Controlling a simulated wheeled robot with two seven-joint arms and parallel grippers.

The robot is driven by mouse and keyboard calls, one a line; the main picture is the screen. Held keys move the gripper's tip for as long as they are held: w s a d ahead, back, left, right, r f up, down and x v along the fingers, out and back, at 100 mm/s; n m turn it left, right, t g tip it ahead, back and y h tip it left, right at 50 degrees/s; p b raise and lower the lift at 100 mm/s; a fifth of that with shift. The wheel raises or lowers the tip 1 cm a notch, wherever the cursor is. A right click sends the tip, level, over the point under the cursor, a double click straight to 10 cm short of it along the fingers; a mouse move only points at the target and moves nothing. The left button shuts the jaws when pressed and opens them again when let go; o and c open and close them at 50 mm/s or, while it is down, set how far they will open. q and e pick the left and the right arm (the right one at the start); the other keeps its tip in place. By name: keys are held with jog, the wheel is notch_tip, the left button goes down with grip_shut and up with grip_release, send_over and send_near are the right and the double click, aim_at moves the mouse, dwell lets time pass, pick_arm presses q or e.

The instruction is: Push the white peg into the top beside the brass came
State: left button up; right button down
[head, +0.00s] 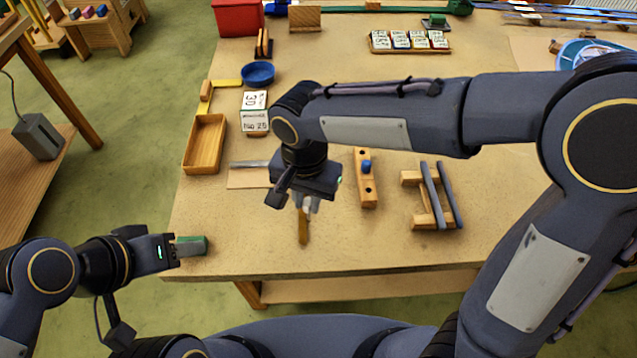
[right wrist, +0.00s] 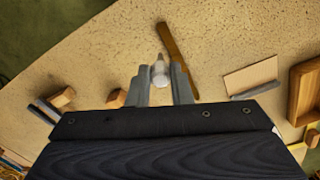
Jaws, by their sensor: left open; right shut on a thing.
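My right gripper (head: 306,205) hangs over the front middle of the table and is shut on the white peg (right wrist: 160,73). In the right wrist view the peg sits between the two grey fingers, with a pale, narrower tip pointing away from the gripper. The brass came (head: 303,229), a narrow brown-gold strip, lies on the table top (head: 260,255); in the right wrist view the strip (right wrist: 177,60) is right beside the peg. Whether the tip touches the table I cannot tell. My left gripper (head: 188,246) is open at the front left edge, by a green block (head: 199,245).
A wooden block with a blue peg (head: 367,167) stands right of the came, then a wooden stand with grey-blue bars (head: 440,195). A wooden tray (head: 205,144), a blue bowl (head: 258,73) and cards (head: 254,110) lie left and behind. The front table strip is mostly clear.

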aim_at(308, 214)
jog(key=shift+w, duration=0.1)
jog(key=shift+f+b, duration=2.3)
jog(key=shift+f, duration=0.5)
jog(key=shift+f+b, duration=0.55)
jog(key=shift+f, duration=0.15)
jog(key=c, duration=1.2)
grip_release()
jog(key=shift+c, duration=0.2)
